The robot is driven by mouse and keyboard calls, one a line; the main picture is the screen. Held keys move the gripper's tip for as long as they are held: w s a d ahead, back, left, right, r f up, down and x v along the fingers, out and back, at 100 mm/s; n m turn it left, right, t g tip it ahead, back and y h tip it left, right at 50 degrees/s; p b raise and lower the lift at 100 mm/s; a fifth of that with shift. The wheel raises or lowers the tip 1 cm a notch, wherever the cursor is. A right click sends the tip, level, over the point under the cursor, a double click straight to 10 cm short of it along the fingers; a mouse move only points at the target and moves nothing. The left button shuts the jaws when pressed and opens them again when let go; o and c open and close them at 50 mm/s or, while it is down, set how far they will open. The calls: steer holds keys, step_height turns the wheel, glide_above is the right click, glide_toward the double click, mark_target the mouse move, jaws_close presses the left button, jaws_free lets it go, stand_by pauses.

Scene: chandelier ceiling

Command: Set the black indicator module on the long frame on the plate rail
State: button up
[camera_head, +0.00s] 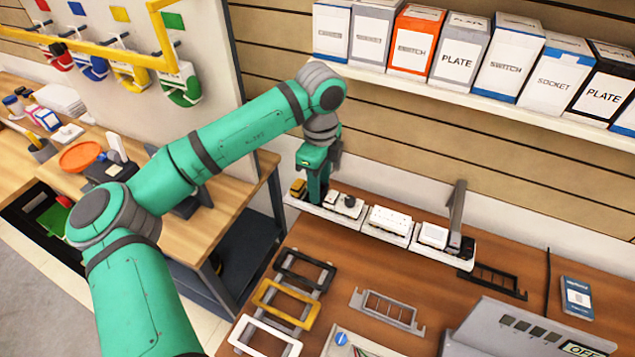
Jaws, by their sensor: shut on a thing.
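My gripper (317,200) points down at the left compartment of the white parts tray (372,234) at the back of the desk. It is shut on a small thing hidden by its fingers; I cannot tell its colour. Beside it in the tray lie a yellow module (298,187) and small white and black modules (349,201). Black, yellow (285,305) and white frames lie in a row on a grey rail at the desk's left. A grey frame with several openings (388,308) lies at mid-desk, and a dark one (493,281) farther right. I cannot tell which is the long frame.
White modules (390,220) fill the tray's middle. A grey upright post (456,212) stands at its right end. A shelf of boxes (458,52) hangs above. A grey console (520,330) and a blue box (577,297) stand at right. Bare desk lies between the frames.

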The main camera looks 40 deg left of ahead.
steer(key=shift+s+d+f, duration=0.1)
steer(key=shift+s+f, duration=0.1)
steer(key=shift+f, duration=0.4)
steer(key=shift+w+f, duration=0.1)
steer(key=shift+w, duration=0.1)
stand_by(0.4)
steer(key=o, duration=1.1)
